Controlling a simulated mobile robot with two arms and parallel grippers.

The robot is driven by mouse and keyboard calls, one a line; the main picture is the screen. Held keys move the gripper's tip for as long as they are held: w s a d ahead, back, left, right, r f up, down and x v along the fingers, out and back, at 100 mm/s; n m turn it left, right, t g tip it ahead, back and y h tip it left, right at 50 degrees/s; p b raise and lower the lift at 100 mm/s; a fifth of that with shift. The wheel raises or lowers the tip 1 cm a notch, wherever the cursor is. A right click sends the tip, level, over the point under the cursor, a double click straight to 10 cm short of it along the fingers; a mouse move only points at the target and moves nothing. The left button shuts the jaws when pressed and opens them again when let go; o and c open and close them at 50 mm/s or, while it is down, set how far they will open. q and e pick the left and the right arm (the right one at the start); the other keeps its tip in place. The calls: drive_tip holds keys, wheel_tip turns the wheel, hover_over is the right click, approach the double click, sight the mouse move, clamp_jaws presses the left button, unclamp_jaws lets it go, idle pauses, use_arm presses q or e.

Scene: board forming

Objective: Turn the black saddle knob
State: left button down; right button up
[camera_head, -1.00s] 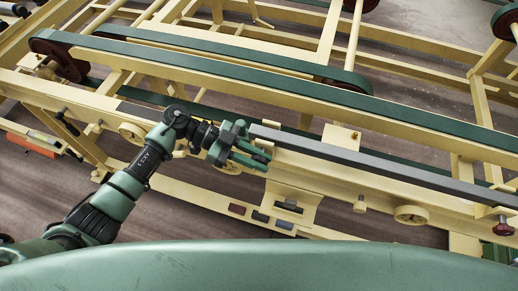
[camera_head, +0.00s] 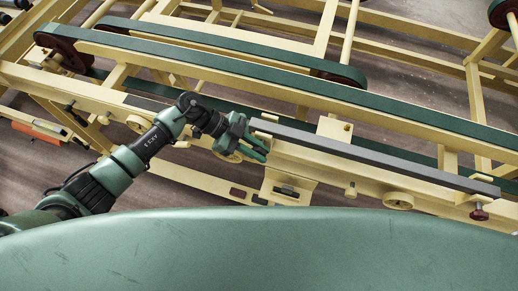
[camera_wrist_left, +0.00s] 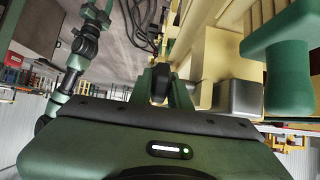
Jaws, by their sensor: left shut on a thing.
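My left gripper (camera_head: 262,153) is at the near cream rail of the conveyor frame, beside the start of a long grey bar. In the left wrist view its green fingers (camera_wrist_left: 161,88) are shut on a small black piece, the black saddle knob (camera_wrist_left: 160,80). Only part of the knob shows between the fingers. In the head view the gripper hides the knob, and I cannot tell how far it is turned. My right gripper is not in view.
The grey bar (camera_head: 370,155) runs along the near rail. A cream handwheel (camera_head: 398,200) and a dark red knob (camera_head: 479,213) are farther right. A green belt (camera_head: 240,67) lies behind. A cream bracket (camera_head: 290,187) hangs below the gripper.

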sight(253, 148)
use_arm(q)
drive_tip(key=c, duration=1.6)
unclamp_jaws()
drive_tip(key=shift+a, duration=0.1)
drive_tip(key=shift+b+v, duration=1.25)
drive_tip(key=shift+v, duration=2.6)
